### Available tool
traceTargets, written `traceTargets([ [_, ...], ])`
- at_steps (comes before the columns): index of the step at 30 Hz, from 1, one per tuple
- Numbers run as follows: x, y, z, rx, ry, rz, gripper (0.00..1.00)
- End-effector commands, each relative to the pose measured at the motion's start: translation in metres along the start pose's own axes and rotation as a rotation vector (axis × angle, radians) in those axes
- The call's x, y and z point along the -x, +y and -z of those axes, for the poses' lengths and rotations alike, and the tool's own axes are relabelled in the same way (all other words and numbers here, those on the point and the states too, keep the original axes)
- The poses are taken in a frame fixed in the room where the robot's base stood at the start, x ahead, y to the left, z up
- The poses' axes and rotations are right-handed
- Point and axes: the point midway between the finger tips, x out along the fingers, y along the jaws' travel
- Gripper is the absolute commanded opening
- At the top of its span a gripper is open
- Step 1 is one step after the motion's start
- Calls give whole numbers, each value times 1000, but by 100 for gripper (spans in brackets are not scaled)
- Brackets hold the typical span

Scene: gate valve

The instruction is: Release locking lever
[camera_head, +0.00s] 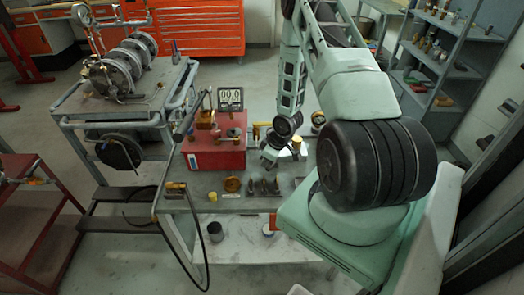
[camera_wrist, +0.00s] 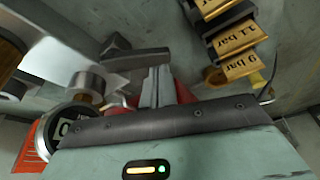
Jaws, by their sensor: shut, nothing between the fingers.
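My gripper (camera_head: 267,163) is over the workbench, just right of the red box (camera_head: 216,155) in the head view. In the wrist view its fingers (camera_wrist: 157,85) are shut together and empty. A grey metal piece with an angled head (camera_wrist: 126,60) lies just left of the fingertips. It may be the locking lever, but I cannot tell for certain, nor whether the fingers touch it. A metal cylinder (camera_wrist: 88,83) shows left of it. In the head view the lever cannot be made out, as my gripper and arm cover that area.
Several small fittings (camera_head: 263,186) line the bench front. A hose (camera_head: 196,235) hangs off its left side. A trolley with reels (camera_head: 125,75) stands left.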

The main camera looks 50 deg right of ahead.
Motion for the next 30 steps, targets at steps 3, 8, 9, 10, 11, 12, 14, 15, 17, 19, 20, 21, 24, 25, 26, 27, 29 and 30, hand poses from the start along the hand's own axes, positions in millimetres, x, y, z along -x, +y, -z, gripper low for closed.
traceTargets([
  [3, 4, 0, -6, 96, 0, 34, 0],
  [8, 5, -3, -11, 188, -1, 67, 0],
  [9, 4, -3, -11, 187, -1, 66, 0],
  [10, 4, -3, -11, 186, -1, 66, 0],
  [11, 4, -3, -11, 186, -1, 66, 0],
  [12, 4, -2, -11, 185, -1, 65, 0],
  [14, 4, -2, -11, 184, -1, 65, 0],
  [15, 4, -3, -11, 184, -1, 65, 0],
  [17, 3, -4, -11, 184, -1, 65, 0],
  [19, 3, -5, -11, 183, -2, 65, 0],
  [20, 3, -6, -11, 183, -2, 65, 0],
  [21, 3, -8, -11, 184, -1, 65, 0],
  [24, 3, -13, -12, 183, -1, 65, 0],
  [25, 3, -14, -12, 183, -1, 65, 0],
  [26, 3, -16, -12, 182, -2, 65, 0],
  [27, 3, -17, -12, 183, -1, 65, 0],
  [29, 3, -18, -12, 183, -1, 65, 0],
  [30, 4, -18, -12, 183, -1, 65, 0],
])
